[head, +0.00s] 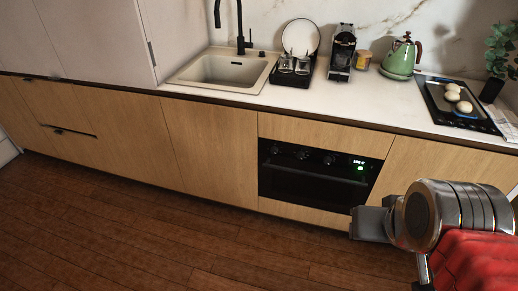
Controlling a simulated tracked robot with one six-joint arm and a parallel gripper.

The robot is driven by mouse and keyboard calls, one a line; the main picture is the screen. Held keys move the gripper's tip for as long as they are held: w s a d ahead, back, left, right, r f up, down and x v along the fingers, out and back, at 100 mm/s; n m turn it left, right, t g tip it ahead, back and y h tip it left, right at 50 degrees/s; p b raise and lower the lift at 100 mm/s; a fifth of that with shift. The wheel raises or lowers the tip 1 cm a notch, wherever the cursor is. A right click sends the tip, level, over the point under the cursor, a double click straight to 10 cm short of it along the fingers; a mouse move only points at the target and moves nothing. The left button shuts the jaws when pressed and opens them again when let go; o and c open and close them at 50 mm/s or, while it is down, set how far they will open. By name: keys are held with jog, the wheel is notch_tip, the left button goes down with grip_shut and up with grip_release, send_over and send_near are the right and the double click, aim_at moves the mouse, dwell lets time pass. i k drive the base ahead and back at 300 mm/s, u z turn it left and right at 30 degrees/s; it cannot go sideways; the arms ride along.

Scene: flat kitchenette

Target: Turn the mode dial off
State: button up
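A black built-in oven (312,182) sits in the wooden cabinet fronts below the counter. Its top panel carries dark round dials, among them a left dial (275,150), a middle dial (303,155) and a right dial (330,160). They are too small for me to tell which is the mode dial or how each is turned. A lit display and a green light (360,168) show at the panel's right end. My gripper (368,223) is in front of the oven's lower right corner in the picture, apart from the dials. Its fingers are not clear enough to show open or shut.
The counter above holds a sink (222,73), a dish rack (291,75), a coffee machine (342,52), a green kettle (402,58) and a hob (458,103) with pale round items. The wooden floor (130,230) before the cabinets is clear.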

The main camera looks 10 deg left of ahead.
aim_at(274, 150)
jog(key=u, duration=0.35)
jog(key=i, duration=0.55)
jog(key=u, duration=0.8)
jog(key=i, duration=0.45)
jog(key=u, duration=0.35)
